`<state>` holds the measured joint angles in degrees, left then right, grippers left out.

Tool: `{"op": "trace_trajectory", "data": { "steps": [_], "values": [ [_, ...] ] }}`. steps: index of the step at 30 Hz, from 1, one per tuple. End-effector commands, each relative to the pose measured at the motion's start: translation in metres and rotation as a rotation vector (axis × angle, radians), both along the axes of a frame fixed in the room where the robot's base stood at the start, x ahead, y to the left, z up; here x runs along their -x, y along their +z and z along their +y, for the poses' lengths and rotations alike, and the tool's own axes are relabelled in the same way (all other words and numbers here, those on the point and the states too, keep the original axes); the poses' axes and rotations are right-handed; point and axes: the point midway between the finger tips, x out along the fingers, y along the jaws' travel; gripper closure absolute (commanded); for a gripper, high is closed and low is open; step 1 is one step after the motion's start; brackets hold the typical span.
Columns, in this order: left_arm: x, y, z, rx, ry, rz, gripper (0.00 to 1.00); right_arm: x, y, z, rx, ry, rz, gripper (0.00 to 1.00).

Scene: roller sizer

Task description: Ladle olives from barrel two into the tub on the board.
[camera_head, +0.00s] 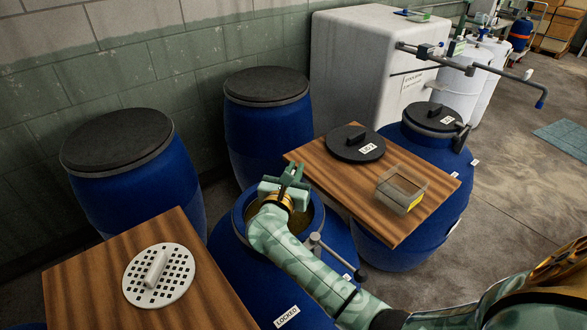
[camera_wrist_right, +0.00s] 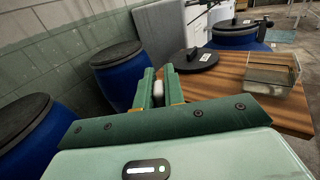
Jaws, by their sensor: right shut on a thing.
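My right gripper (camera_head: 288,178) is over the mouth of an open blue barrel (camera_head: 238,222). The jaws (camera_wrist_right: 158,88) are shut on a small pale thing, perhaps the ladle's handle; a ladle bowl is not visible. Brownish contents show inside the barrel, partly covered by my wrist and forearm. A clear tub (camera_head: 402,187) with a yellow label stands on the wooden board (camera_head: 350,198), right of the gripper; it also shows in the right wrist view (camera_wrist_right: 272,72). I see no olives clearly in the tub. My left gripper is out of view.
A black labelled lid (camera_head: 355,143) lies on the board behind the tub. A white perforated disc (camera_head: 158,275) lies on another board at left. Lidded barrels (camera_head: 120,165) (camera_head: 266,120) stand along the wall. A metal clamp lever (camera_head: 325,243) projects by the open barrel.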

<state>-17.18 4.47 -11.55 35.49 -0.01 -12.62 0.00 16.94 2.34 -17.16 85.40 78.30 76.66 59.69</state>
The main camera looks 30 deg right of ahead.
Motion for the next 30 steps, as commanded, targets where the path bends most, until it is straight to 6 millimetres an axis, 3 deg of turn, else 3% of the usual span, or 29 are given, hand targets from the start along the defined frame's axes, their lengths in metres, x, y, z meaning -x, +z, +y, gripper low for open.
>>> {"op": "trace_trajectory", "data": {
  "steps": [18, 30],
  "values": [
    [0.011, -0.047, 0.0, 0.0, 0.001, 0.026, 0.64, 0.0, -0.055, 0.0, 0.001, 0.0, 0.001, 1.0],
    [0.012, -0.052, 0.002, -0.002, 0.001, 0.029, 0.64, 0.0, -0.061, 0.0, 0.001, 0.0, -0.001, 1.0]
  ]
}}
